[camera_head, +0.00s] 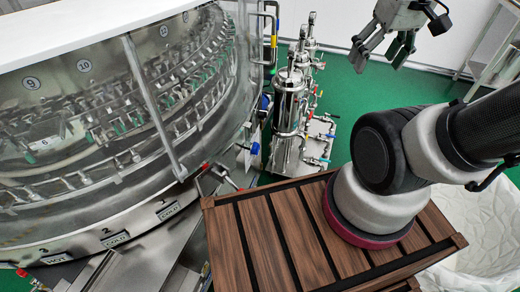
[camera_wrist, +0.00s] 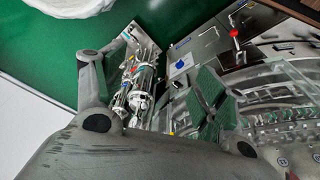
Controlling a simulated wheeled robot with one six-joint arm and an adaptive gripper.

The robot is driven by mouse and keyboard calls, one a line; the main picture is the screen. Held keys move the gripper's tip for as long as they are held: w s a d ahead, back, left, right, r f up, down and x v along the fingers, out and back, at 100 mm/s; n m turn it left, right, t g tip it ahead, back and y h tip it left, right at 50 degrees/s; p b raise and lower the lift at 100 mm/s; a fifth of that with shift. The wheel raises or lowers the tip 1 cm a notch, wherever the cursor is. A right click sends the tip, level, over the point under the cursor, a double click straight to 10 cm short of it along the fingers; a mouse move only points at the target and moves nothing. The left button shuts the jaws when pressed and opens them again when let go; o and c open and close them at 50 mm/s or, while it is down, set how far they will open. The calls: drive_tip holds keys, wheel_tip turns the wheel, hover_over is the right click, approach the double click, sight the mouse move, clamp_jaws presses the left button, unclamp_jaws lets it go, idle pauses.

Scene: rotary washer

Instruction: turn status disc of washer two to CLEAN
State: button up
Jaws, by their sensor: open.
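The rotary washer (camera_head: 130,110) is a large round steel machine with a clear curved guard, filling the left of the head view. Numbered round plates such as 9 (camera_head: 31,83) and 10 (camera_head: 84,65) show behind the guard. HOT and COLD label plates (camera_head: 116,240) sit along its lower rim. I cannot make out a status disc reading CLEAN or which part is washer two. My gripper (camera_head: 382,50) is open and empty, high above the green floor, right of the washer and apart from it. In the wrist view its fingers (camera_wrist: 155,75) are spread, with the washer (camera_wrist: 270,110) at the right.
Steel filter cylinders with valves (camera_head: 290,105) stand beside the washer. A steel panel (camera_wrist: 205,45) with red and blue fittings shows in the wrist view. A white-lined bin (camera_head: 475,240) is at the lower right. Green floor (camera_head: 345,95) is open beneath my gripper.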

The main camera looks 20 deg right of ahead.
drive_tip(key=w+d+f+g, duration=0.2)
drive_tip(key=w+d+f, duration=0.25)
drive_tip(key=f, duration=0.45)
drive_tip(key=w+d+f+n+g+h, duration=0.15)
drive_tip(key=w+d+f, duration=0.3)
drive_tip(key=f, duration=0.45)
drive_tip(key=w+d+f+m+g+y, duration=0.1)
drive_tip(key=w+d+f+g, duration=0.3)
drive_tip(key=f, duration=0.6)
drive_tip(key=n+t+y, duration=1.1)
drive_tip(key=t+y, duration=0.4)
drive_tip(key=t, duration=0.1)
approach(256, 149)
drive_tip(key=w+f, duration=0.1)
drive_tip(key=w, duration=0.2)
drive_tip(key=x, duration=0.7)
drive_tip(key=shift+s+a+f, duration=0.15)
drive_tip(key=shift+s+a, duration=0.05)
drive_tip(key=shift+s, duration=0.05)
drive_tip(key=c, duration=1)
